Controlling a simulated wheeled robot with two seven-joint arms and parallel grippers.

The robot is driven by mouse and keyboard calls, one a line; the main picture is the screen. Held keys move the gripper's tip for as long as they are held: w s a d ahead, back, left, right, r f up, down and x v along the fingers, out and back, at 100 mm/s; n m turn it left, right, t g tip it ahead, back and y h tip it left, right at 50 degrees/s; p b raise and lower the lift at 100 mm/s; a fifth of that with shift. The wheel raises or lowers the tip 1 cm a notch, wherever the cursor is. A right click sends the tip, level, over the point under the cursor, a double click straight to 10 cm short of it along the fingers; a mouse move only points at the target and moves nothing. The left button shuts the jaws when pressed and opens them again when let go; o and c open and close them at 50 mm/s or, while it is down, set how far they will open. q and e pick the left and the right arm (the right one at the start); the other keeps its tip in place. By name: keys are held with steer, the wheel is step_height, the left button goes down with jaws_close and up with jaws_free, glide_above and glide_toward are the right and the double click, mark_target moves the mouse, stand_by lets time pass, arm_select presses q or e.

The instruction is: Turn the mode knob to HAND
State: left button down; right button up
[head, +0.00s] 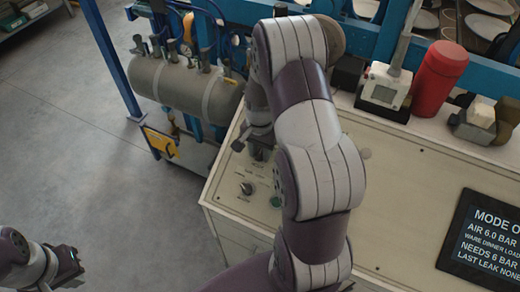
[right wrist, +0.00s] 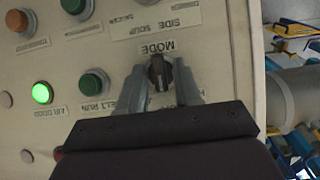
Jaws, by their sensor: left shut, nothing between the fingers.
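The mode knob (right wrist: 160,73) is a small dark knob on the cream panel, under an upside-down MODE label (right wrist: 157,47) in the right wrist view. Its pointer direction and side labels are hard to read; the fingers partly cover the labels. My right gripper (right wrist: 160,83) is open, with one grey finger on each side of the knob and narrow gaps showing. In the head view my right gripper (head: 258,148) is at the panel's far left corner and hides the mode knob. My left gripper (head: 68,281) is shut and empty, low at the left over the floor.
Another black knob (head: 247,188) sits nearer on the panel. A lit green button (right wrist: 42,93) and other buttons lie beside the mode knob. A dark screen (head: 485,240), cut off, reads "MODE O". A grey tank (head: 185,85) stands beyond the panel; a red canister (head: 438,80) stands behind.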

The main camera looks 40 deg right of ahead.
steer(key=shift+n, duration=0.3)
steer(key=shift+w+r+n+g+h+p, duration=0.1)
steer(key=shift+n+g+h+p, duration=0.25)
steer(key=shift+n, duration=0.25)
steer(key=shift+a+n+g, duration=0.1)
steer(key=shift+n+g, duration=0.25)
steer(key=shift+n, duration=0.35)
steer(key=n+h, duration=0.1)
steer(key=n, duration=0.1)
steer(key=n+g+h, duration=0.1)
steer(key=n, duration=0.1)
steer(key=shift+w+a+n+g+h, duration=0.15)
steer(key=shift+n+g+h, duration=0.1)
steer(key=shift+n+g, duration=0.05)
steer(key=o, duration=0.7)
